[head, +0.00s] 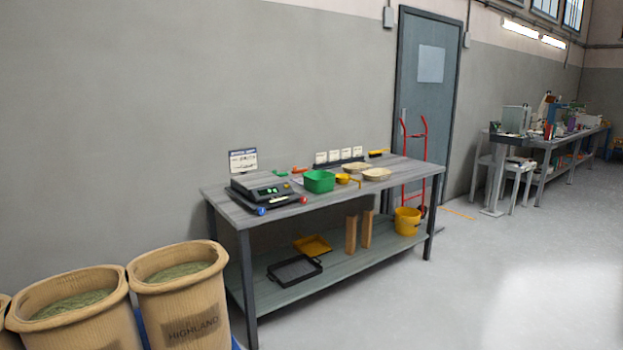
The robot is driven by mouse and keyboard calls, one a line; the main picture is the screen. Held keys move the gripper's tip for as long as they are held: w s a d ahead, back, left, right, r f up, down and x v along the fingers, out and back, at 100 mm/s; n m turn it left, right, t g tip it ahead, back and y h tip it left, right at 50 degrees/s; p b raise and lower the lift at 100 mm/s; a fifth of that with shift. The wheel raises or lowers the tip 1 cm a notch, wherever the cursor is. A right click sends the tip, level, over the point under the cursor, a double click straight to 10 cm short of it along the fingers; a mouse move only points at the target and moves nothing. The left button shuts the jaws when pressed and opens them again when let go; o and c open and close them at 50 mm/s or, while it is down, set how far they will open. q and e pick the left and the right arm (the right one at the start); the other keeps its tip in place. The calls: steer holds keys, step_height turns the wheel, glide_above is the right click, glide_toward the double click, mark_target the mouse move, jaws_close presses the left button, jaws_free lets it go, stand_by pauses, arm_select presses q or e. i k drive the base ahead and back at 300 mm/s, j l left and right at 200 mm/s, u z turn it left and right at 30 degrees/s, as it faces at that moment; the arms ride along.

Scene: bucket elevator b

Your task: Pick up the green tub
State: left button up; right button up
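The green tub (319,181) stands upright on the top of a grey workbench (405,173), near the middle. It is just right of a black scale (263,192) with a lit green display. A small yellow scoop or cup (344,178) sits close to its right side. I cannot make out what is inside the tub. Neither of my grippers shows in the head view.
Shallow bowls (377,174) lie right of the tub. The lower shelf holds a black tray (294,270), a yellow bucket (407,221) and wooden blocks (351,234). Large sacks (181,295) stand at the front left. A red hand truck (414,150) stands behind. The floor at right is clear.

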mark_target(317, 182)
steer(key=i+u, duration=0.15)
steer(key=i, duration=0.3)
steer(key=i+u, duration=0.1)
steer(key=i, duration=0.35)
steer(key=i+l+u, duration=0.15)
steer(key=i, duration=0.35)
steer(key=i+l+u, duration=0.15)
steer(key=i, duration=0.3)
steer(key=i+l+u, duration=0.15)
steer(key=i, duration=0.25)
steer(key=i+l, duration=0.05)
